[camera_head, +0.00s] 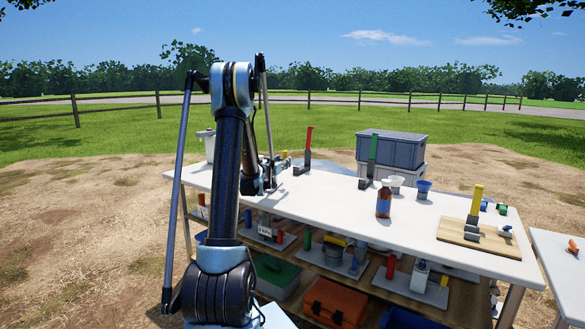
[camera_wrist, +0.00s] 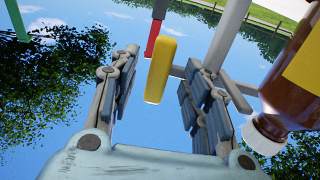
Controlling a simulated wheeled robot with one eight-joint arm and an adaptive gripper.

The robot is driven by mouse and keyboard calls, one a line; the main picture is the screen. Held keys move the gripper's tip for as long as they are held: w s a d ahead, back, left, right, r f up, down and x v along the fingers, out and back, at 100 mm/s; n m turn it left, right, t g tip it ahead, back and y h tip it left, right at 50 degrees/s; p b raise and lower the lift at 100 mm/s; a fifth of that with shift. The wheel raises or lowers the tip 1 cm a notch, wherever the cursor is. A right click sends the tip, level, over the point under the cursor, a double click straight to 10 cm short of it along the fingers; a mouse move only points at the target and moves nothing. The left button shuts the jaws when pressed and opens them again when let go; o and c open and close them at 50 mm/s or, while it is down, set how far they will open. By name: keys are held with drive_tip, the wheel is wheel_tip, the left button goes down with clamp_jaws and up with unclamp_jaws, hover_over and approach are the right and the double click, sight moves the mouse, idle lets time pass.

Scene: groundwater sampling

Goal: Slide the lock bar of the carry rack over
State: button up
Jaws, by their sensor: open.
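My gripper (camera_wrist: 166,66) is open in the wrist view, which shows the scene upside down. A rounded yellow bar (camera_wrist: 159,72) appears between its two fingers, apart from both; its depth is unclear. A red strip (camera_wrist: 154,38) and grey bars (camera_wrist: 226,38) show beyond. I cannot tell whether the yellow bar or the grey bars belong to the carry rack or its lock bar. In the head view my arm covers part of the table's left half, and a small yellow piece (camera_head: 284,154) shows beside the arm's end.
Grey crates (camera_head: 390,150) stand behind.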

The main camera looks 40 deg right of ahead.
drive_tip(key=shift+c, duration=0.3)
clamp_jaws()
drive_tip(key=shift+w, duration=0.1)
drive_tip(key=shift+w+a, duration=0.5)
drive_tip(key=shift+w, duration=0.2)
drive_tip(key=shift+w+a, duration=0.4)
drive_tip(key=shift+w, duration=0.05)
